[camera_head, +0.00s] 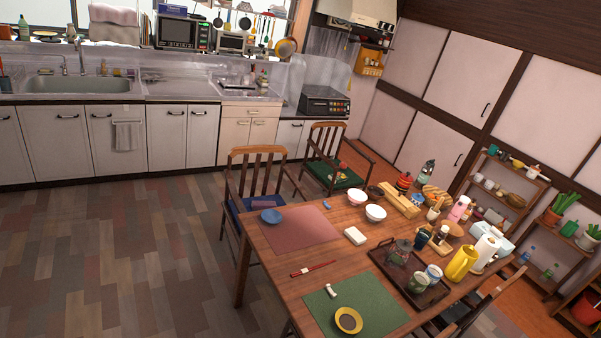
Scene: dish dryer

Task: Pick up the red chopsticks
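The red chopsticks (313,269) lie on the bare wood of the dining table (277,268), between the pink placemat (299,226) and the green placemat (355,303). My gripper does not show in the picture. The table is some way off and seen from above, in the lower right.
Wooden chairs (258,179) stand at the table's far side, and another is at its right. The floor (110,255) at left is clear.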

